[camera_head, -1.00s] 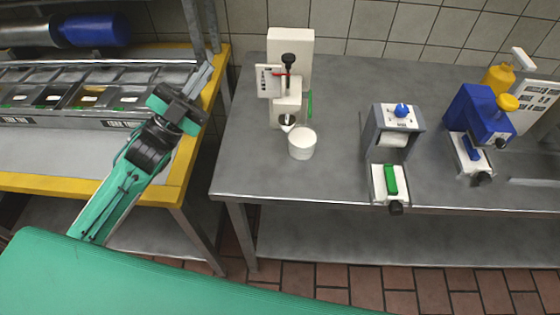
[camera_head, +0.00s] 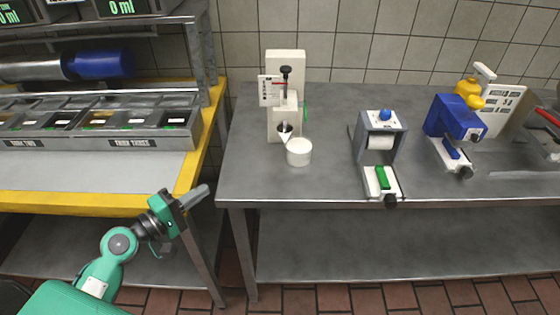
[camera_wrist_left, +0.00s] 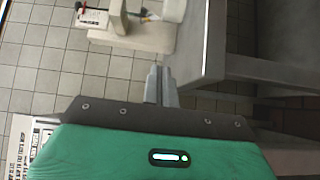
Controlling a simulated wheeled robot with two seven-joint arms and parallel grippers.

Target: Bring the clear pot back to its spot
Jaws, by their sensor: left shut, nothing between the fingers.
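A white round pot (camera_head: 299,152) stands on the grey metal table, just in front of the white dispenser (camera_head: 286,100) with a black knob. I cannot tell whether this is the clear pot; no plainly see-through pot shows. My left gripper (camera_head: 196,196) is shut and empty, in front of the gap between the yellow-edged counter and the grey table. In the left wrist view its closed fingers (camera_wrist_left: 160,86) point toward the table's edge, with nothing between them. My right gripper is not in view.
The yellow-edged counter (camera_head: 90,203) at left holds a row of bins (camera_head: 90,122). On the grey table (camera_head: 330,190) stand a grey device with a blue knob (camera_head: 380,135) and a blue machine (camera_head: 452,118). The table's front left is clear.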

